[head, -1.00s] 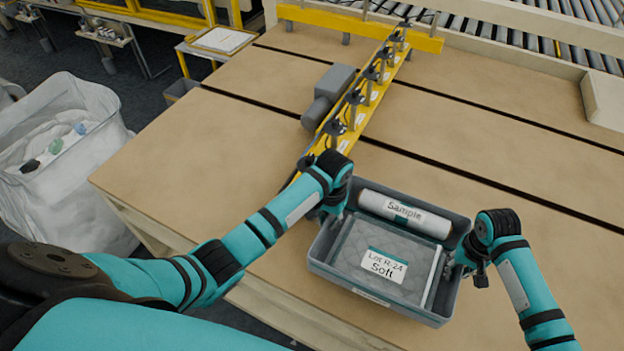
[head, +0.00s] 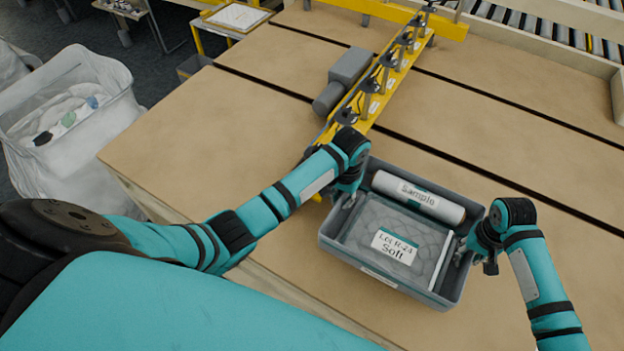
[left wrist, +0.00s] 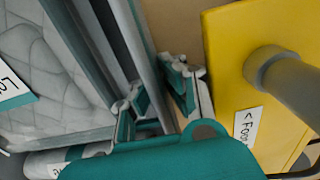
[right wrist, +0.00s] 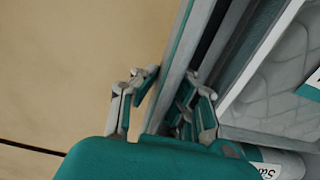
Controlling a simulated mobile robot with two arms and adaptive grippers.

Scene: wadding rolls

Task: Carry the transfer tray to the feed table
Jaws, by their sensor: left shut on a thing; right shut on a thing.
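The grey transfer tray (head: 410,290) is at the lower right of the head view, in front of a large tan table surface (head: 210,140). It looks roughly level; I cannot tell if it touches the table. It holds a quilted grey wadding pack (head: 370,220) labelled "Lot R-24 Soft" and a white roll (head: 445,208) labelled "Sample". My left gripper (head: 347,202) is shut on the tray's left wall, and the left wrist view shows its fingers (left wrist: 155,88) astride the rim. My right gripper (head: 466,256) is shut on the right wall, its fingers (right wrist: 166,88) astride that rim.
A yellow rail (head: 385,85) with several black clamps and a grey motor (head: 342,78) runs across the table, close to my left gripper. A white bag-like bin (head: 75,110) stands at left. Roller conveyor (head: 560,35) lies behind. The table is clear right of the rail.

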